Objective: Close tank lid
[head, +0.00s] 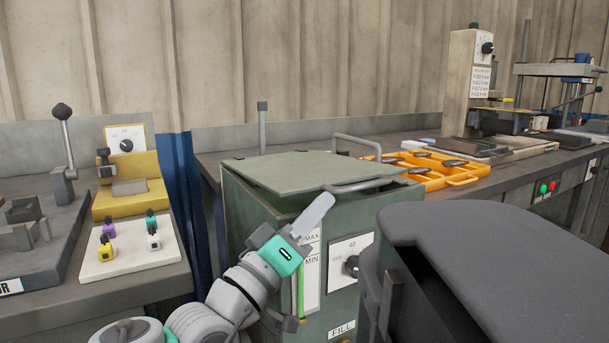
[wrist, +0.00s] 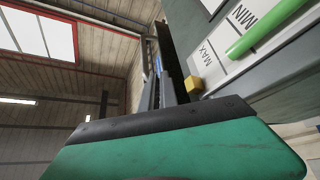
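The green tank (head: 262,225) stands in the middle of the head view. Its flat green lid (head: 300,170) sits over the top, tilted slightly, with a dark gap under its near edge. A grey bar handle (head: 362,185) runs along the lid's near right edge. My gripper (head: 318,208) is in front of the tank's near corner, just below the lid, with its pale finger pointing up and right. It holds nothing that I can see. In the wrist view, its dark fingers (wrist: 168,70) look close together, but their gap is unclear. The tank's MAX/MIN gauge (wrist: 232,50) is beside them.
A dark grey rounded body (head: 490,270) fills the lower right. An orange tray (head: 440,172) lies on the bench behind the tank. At left, a white board (head: 130,250) with several small coloured pieces and a yellow fixture (head: 130,185) stand on another bench. Space above the lid is clear.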

